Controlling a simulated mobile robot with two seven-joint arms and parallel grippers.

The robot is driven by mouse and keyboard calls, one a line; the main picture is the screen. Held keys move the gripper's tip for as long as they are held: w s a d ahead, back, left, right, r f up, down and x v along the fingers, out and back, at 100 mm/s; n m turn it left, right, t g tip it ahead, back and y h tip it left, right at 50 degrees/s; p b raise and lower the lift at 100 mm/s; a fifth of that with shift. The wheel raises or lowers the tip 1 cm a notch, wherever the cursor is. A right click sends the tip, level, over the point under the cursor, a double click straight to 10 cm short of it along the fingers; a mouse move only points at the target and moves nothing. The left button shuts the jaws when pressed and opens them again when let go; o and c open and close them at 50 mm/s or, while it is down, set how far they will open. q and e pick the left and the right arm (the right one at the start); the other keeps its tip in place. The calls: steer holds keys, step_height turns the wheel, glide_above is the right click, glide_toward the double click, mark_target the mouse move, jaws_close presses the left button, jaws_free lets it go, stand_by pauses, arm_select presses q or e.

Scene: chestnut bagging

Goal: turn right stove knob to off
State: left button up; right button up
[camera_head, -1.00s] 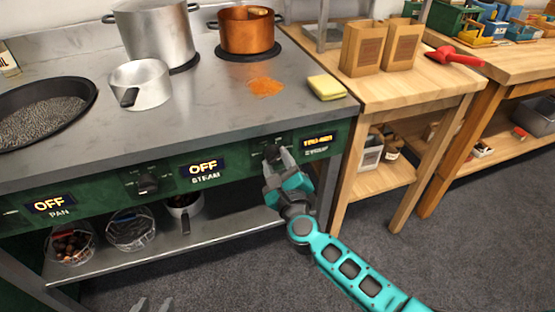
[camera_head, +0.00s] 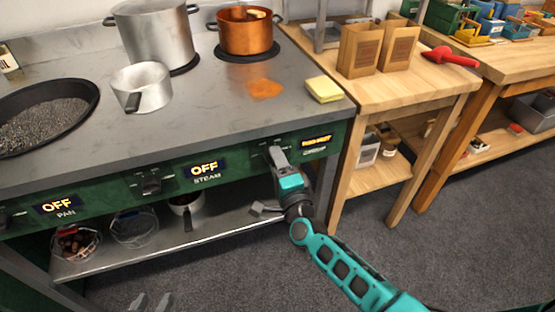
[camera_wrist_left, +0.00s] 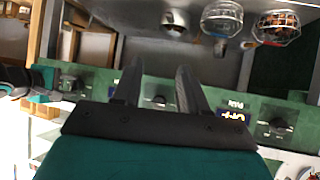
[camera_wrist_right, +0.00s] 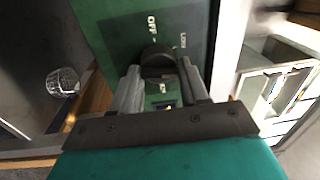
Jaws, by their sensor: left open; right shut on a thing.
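The right stove knob (camera_wrist_right: 157,60) is dark and round, on the green front panel beside the "OFF" and "LOW" marks. My right gripper (camera_head: 275,152) is at this knob, its fingers shut on it from both sides in the right wrist view (camera_wrist_right: 161,72). In the head view the gripper mostly hides the knob. The display (camera_head: 317,141) right of it is lit yellow, its text too blurred to read. My left gripper (camera_head: 150,302) is open and empty at the bottom edge, well away from the panel; its parted fingers show in the left wrist view (camera_wrist_left: 158,85).
The steam knob (camera_head: 150,184) and the steam display (camera_head: 204,170) reading "OFF" are to the left. The pan display (camera_head: 57,205) also reads "OFF". A copper pot (camera_head: 246,34) and a yellow sponge (camera_head: 324,89) sit on the worktop (camera_head: 215,100). Baskets stand on the lower shelf.

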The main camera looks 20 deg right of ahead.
arm_select(q)
steer(key=shift+y, duration=0.3)
steer(key=r+p, duration=0.1)
steer(key=p, duration=0.1)
steer(key=s+a+r+p, duration=0.1)
steer(key=p, duration=0.1)
steer(key=a+r+p, duration=0.1)
steer(key=r+p, duration=0.1)
steer(key=shift+s+p, duration=0.15)
steer(key=shift+p, duration=0.2)
arm_select(e)
steer(key=n, duration=1)
steer(key=n+y, duration=0.1)
steer(key=n, duration=0.9)
steer(key=shift+a+r+g, duration=0.1)
steer(key=shift+g, duration=0.3)
steer(key=shift+n, duration=0.4)
arm_select(q)
steer(key=shift+w+r, duration=0.1)
steer(key=shift+w, duration=0.1)
arm_select(e)
steer(key=o, duration=1)
steer(key=shift+r, duration=0.1)
